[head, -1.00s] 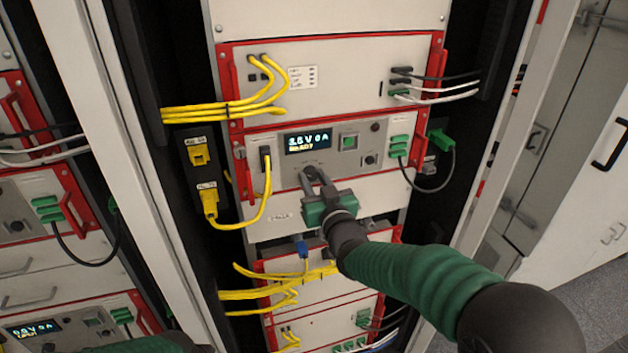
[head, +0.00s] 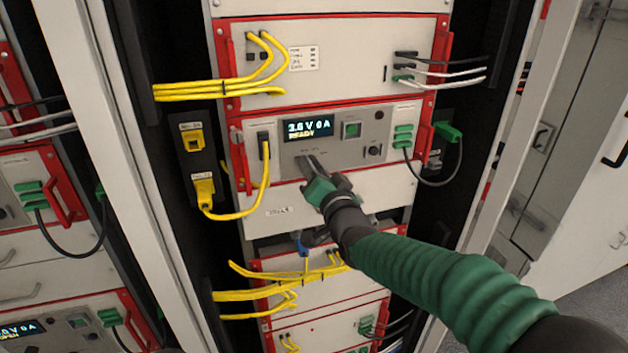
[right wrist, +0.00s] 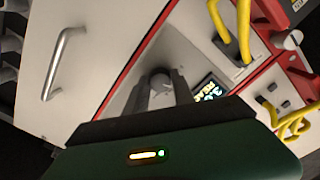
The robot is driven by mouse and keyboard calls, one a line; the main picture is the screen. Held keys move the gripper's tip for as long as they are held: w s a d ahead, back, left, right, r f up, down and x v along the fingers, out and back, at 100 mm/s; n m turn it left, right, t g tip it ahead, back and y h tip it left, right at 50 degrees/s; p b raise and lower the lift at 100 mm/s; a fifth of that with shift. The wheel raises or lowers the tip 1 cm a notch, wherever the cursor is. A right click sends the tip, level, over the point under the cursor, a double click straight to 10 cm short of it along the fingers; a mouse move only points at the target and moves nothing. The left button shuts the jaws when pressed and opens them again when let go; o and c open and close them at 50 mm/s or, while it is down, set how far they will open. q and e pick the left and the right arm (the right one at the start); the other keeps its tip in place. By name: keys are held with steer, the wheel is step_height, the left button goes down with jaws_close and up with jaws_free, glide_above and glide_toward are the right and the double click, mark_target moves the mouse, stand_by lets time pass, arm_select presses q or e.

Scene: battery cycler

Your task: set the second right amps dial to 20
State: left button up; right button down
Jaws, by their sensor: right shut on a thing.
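The cycler unit (head: 340,180) in the middle of the right rack has a lit display (head: 308,127) that reads about 3.6 V 0 A and READY. My right gripper (head: 311,166) reaches its grey panel just below the display. In the right wrist view the two fingers (right wrist: 162,90) are shut on a round grey dial (right wrist: 160,78). The fingers hide the dial in the head view, and its scale cannot be read. Another small dark dial (head: 373,151) sits right of the display, below a green square button (head: 351,130). My left gripper is not in view.
Yellow cables (head: 265,185) hang left of the display. A green plug with a black cable (head: 447,131) is at the right. Red handles (head: 239,160) stick out at the unit's side. Another rack with a lit display (head: 22,329) stands at left.

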steer(key=shift+f+m+b, duration=0.15)
steer(key=shift+m+b, duration=3.1)
steer(key=shift+m, duration=0.75)
steer(key=c, duration=1.3)
jaws_free()
steer(key=shift+c, duration=0.2)
steer(key=shift+o, duration=1.3)
steer(key=shift+d, duration=0.1)
steer(key=shift+s, duration=0.1)
